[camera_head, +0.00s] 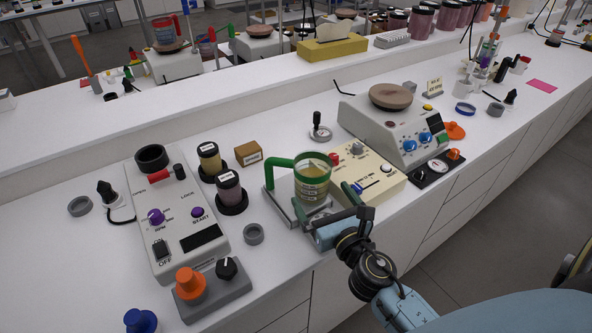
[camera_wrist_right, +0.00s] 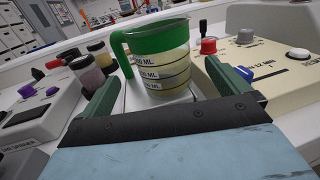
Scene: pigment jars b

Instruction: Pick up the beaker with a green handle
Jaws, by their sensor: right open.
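The beaker (camera_head: 311,182) has a green rim and a green handle and holds a yellowish content. It stands upright on a small plate of a cream device, with its handle pointing left. It also shows in the right wrist view (camera_wrist_right: 160,62), with printed volume marks on its side. My right gripper (camera_head: 325,205) is at the near side of the beaker. In the right wrist view its two green fingers (camera_wrist_right: 170,88) are spread apart, with the beaker beyond and between them. I cannot tell whether a finger touches it. My left gripper is not in view.
The cream device (camera_head: 378,190) with knobs stands right of the beaker. A hotplate (camera_head: 395,135) is farther right. A grey device with purple knobs (camera_head: 180,235) stands farther left.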

